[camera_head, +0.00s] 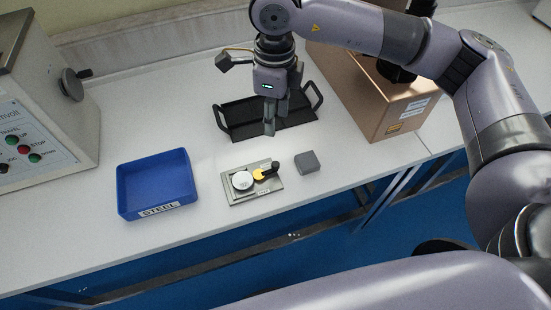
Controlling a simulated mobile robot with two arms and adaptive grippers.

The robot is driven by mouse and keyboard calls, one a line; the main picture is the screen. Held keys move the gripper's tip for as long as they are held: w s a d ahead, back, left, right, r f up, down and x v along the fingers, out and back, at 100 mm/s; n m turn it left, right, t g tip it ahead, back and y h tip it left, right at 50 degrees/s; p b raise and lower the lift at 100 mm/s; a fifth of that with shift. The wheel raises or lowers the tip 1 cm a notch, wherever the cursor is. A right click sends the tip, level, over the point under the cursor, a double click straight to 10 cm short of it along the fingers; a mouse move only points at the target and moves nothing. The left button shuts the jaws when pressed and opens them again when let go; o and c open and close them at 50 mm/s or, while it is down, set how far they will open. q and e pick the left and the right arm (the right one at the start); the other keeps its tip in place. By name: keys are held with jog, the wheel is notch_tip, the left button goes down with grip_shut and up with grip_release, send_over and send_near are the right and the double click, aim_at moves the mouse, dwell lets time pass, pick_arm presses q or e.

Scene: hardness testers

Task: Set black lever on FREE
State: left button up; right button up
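The black lever (266,171) sits on a small grey metal plate (240,198) on the bench. It lies over a yellow disc (260,175), beside a round white dial (242,180). The small labels on the plate are too small to read. My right gripper (272,125) points down behind the plate, above the near part of a black tray, apart from the lever. Its fingers are seen nearly in line, so their opening is unclear. Nothing shows held in it. My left gripper is not in view.
A blue bin (157,161) labelled STEEL stands left of the plate, a grey block (306,162) to its right. A control box (40,110) stands far left. The bench's front edge is close.

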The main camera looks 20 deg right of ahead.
aim_at(275, 164)
jog(key=f+p, duration=0.1)
jog(key=f, duration=0.7)
jog(key=f+p, duration=0.2)
jog(key=f, duration=0.7)
jog(key=shift+w+d+f, duration=0.1)
jog(key=shift+d+f, duration=0.05)
jog(key=shift+d, duration=0.05)
jog(key=shift+c, duration=0.3)
grip_shut()
